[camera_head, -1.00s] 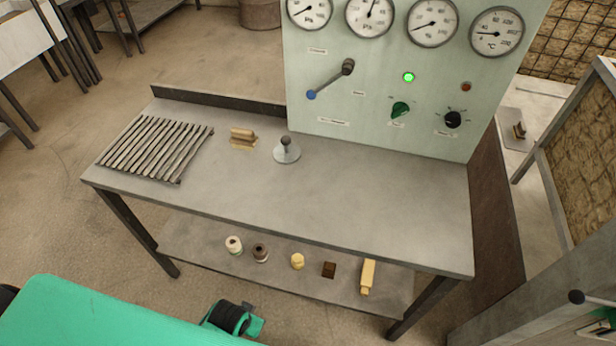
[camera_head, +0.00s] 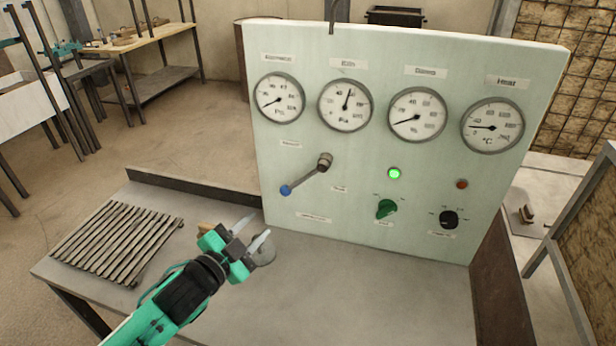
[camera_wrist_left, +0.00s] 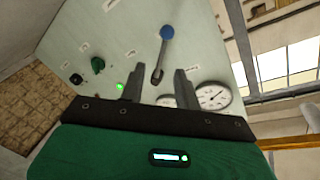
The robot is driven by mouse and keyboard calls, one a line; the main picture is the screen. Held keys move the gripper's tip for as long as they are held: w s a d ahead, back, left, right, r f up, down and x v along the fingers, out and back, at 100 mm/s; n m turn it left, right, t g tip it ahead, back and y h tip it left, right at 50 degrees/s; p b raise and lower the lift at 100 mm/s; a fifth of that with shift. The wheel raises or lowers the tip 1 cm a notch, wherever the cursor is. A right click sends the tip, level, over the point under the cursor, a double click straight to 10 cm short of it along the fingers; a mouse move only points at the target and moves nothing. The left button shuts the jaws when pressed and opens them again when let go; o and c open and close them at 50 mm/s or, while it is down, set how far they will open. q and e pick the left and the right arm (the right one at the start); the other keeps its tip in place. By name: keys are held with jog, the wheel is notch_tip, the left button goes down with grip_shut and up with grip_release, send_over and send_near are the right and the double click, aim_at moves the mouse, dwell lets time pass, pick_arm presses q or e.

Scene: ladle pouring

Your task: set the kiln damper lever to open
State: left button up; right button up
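The damper lever (camera_head: 306,175) is on the pale green panel (camera_head: 350,215). It slants down and left from a grey pivot to a blue ball end. It also shows in the left wrist view, with its blue ball (camera_wrist_left: 167,32) above and between the fingers. My left gripper (camera_head: 253,232) is open and empty, below and left of the blue ball, over the bench and apart from the lever. In the left wrist view, its two dark fingers (camera_wrist_left: 157,84) stand apart. My right gripper does not show.
Gauges (camera_head: 345,105), a lit green lamp (camera_head: 394,173), a green knob (camera_head: 386,208) and a black knob (camera_head: 449,219) are on the panel. A slatted rack (camera_head: 118,243) lies on the bench's left. The bench's right is clear.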

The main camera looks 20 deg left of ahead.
aim_at(294, 186)
pick_arm(q)
jog(key=shift+h, duration=0.4)
jog(key=x, duration=0.4)
jog(key=r+p+x, duration=0.1)
jog(key=x, duration=0.3)
jog(key=p+x, duration=0.1)
jog(key=x, duration=0.3)
jog(key=shift+w+r, duration=0.2)
jog(key=shift+w, duration=0.15)
jog(key=shift+w+d+m+p, duration=0.3)
jog(key=shift+w, duration=0.45)
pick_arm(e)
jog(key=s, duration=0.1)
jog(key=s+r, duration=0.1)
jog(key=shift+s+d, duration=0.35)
pick_arm(q)
grip_shut()
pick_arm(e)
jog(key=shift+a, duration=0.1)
